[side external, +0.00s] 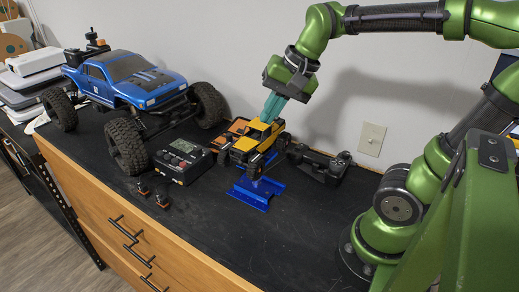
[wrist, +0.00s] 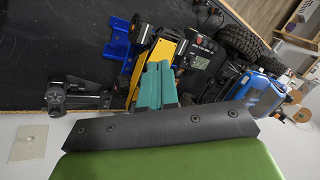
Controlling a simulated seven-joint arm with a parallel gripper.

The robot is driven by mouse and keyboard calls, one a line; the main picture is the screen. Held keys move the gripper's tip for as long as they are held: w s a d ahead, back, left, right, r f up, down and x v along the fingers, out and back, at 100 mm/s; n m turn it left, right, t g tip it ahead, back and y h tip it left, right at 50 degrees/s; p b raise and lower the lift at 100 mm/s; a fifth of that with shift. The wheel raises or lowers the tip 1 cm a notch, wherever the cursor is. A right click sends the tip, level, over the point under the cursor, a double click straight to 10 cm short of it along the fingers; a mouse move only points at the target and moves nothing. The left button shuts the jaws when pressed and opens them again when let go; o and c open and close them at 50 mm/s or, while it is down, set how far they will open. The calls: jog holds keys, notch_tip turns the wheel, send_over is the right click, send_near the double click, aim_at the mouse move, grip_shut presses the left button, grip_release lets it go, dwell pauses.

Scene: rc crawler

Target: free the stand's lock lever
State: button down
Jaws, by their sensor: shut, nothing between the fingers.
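A small yellow-and-black crawler (side external: 258,134) sits over a blue stand (side external: 252,194) near the middle of the bench. In the wrist view the crawler's yellow side (wrist: 165,50) lies just beyond my fingers, and part of the blue stand (wrist: 118,42) shows past it. My gripper (side external: 268,117) has teal fingers and points down at the crawler's top from the back. It also shows in the wrist view (wrist: 157,68), shut and empty. Whether the fingertips touch the crawler I cannot tell. I cannot make out the stand's lock lever in either view.
A large blue truck (side external: 135,78) stands to the left. A black box with a display (side external: 182,160) sits between it and the crawler. A dark device (side external: 318,163) lies right of the crawler by the wall. Small parts (side external: 162,200) lie near the front edge. The front right bench is clear.

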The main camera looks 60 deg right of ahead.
jog(key=w+d+m+g, duration=0.1)
jog(key=w+d+m, duration=0.1)
jog(key=d+m, duration=0.1)
jog(key=w+d+m+g, duration=0.1)
jog(key=w+d+m, duration=0.2)
jog(key=m, duration=0.1)
jog(key=shift+w+d+f+m, duration=0.1)
jog(key=shift+w+m, duration=0.1)
jog(key=shift+m, duration=0.1)
jog(key=w+d+m+g, duration=0.1)
jog(key=d+m, duration=0.1)
jog(key=w+d+f+m+g, duration=0.1)
jog(key=d+m, duration=0.1)
jog(key=w+d+f+m, duration=0.1)
jog(key=w+d+m, duration=0.1)
jog(key=m, duration=0.1)
jog(key=shift+d+f+g, duration=0.1)
jog(key=shift+g, duration=0.3)
jog(key=w+d+f+m+g, duration=0.4)
jog(key=d+f+m, duration=0.5)
jog(key=m, duration=0.5)
jog(key=shift+w+d+h, duration=0.15)
jog(key=shift+w+h, duration=0.25)
jog(key=shift+w, duration=0.1)
